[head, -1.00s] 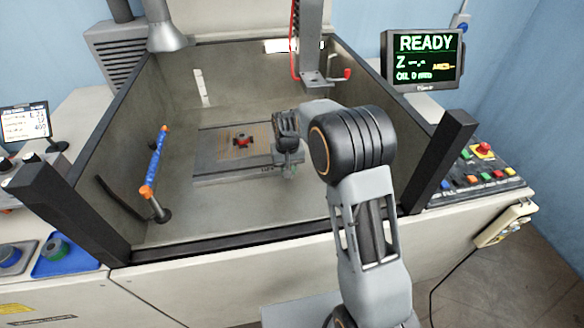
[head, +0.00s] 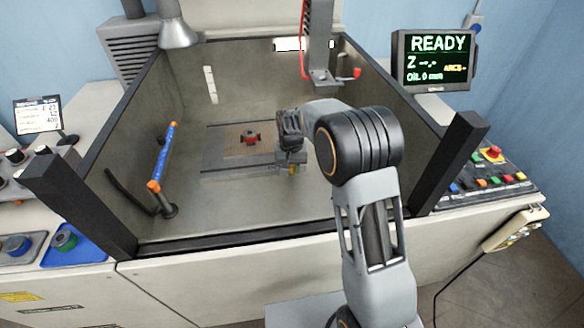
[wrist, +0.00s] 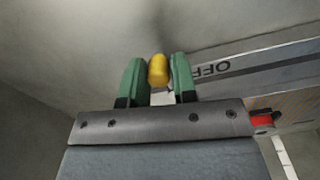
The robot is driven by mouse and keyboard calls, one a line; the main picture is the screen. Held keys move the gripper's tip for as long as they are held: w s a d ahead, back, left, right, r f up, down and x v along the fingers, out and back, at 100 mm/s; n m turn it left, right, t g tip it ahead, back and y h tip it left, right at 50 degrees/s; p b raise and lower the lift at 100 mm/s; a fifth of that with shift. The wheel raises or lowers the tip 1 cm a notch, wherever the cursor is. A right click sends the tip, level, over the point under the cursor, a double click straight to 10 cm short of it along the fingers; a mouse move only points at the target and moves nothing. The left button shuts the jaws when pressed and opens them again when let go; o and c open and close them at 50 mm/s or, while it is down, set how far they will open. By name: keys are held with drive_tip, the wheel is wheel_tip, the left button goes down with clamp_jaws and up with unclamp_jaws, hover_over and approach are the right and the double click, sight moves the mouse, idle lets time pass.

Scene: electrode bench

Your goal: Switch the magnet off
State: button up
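The magnetic plate (head: 225,165) lies on the tank floor, with the word OFF on its edge in the wrist view (wrist: 235,66). A yellow knob (wrist: 158,68) shows between the green fingertips of my gripper (wrist: 160,75) in the wrist view. It looks very close to the left finger, with a thin gap at the right; I cannot tell if the fingers press on it. In the head view, the yellow knob (head: 291,169) is just below my gripper (head: 293,163), by the plate's right front corner. Its mounting is mostly hidden.
A small red part (head: 251,139) sits on the plate and also shows in the wrist view (wrist: 263,121). A blue tube with orange ends (head: 163,155) stands at left in the tank. The machine head (head: 322,70) hangs behind my arm. Dark tank posts (head: 450,165) flank my arm.

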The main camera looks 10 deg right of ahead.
sight(291, 167)
drive_tip(key=o, duration=0.4)
wheel_tip(291, 167, up, 14)
drive_tip(key=shift+a+f, duration=0.1)
drive_tip(key=shift+f, duration=0.05)
idle(0.4)
idle(0.4)
